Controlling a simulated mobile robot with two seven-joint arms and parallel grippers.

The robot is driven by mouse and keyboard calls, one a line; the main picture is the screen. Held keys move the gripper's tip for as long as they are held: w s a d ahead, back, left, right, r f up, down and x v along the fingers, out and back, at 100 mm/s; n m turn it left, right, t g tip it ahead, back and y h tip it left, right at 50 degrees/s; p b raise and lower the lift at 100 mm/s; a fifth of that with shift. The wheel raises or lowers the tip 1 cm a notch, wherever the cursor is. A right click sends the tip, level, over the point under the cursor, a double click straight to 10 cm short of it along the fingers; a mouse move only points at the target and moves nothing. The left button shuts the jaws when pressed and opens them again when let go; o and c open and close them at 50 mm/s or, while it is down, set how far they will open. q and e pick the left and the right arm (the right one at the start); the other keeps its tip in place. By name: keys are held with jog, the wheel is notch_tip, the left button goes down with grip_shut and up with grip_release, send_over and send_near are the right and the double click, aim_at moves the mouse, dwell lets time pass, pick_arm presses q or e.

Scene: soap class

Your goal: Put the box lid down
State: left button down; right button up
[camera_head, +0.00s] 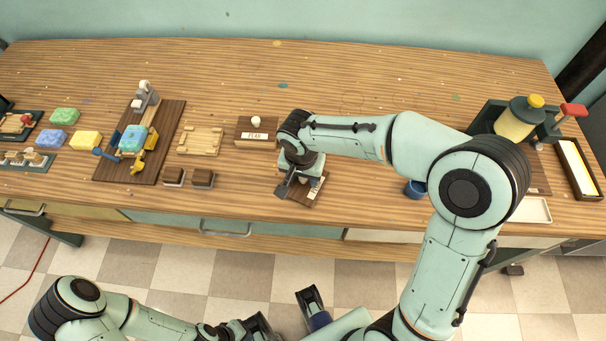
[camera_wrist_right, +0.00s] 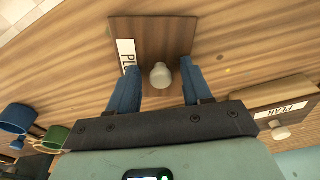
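A dark brown square box lid (camera_wrist_right: 170,35) with a pale round knob (camera_wrist_right: 160,75) and a white label starting "PL" lies under my right gripper in the right wrist view. The blue fingers of my right gripper (camera_wrist_right: 157,88) stand apart on either side of the knob, with a gap to it on both sides. In the head view my right gripper (camera_head: 300,180) is over the lid (camera_head: 303,198) and partly hides it. Whether a box is under the lid cannot be told. My left gripper (camera_head: 285,318) is low at the front, off the table and partly cut off.
A box labelled PEAR (camera_head: 256,131), with a knobbed lid, stands just behind and left of the right gripper. A pale wooden tray (camera_head: 200,141) and two small dark blocks (camera_head: 188,178) lie further left. A blue cup (camera_head: 415,189) is to the right. The table's back is clear.

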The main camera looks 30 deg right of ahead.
aim_at(302, 188)
jog(key=shift+r+p, duration=0.3)
notch_tip(302, 188, up, 12)
jog(key=s+a+p, duration=0.1)
jog(key=shift+s+f, duration=0.1)
jog(key=shift+f, duration=0.1)
dwell(0.5)
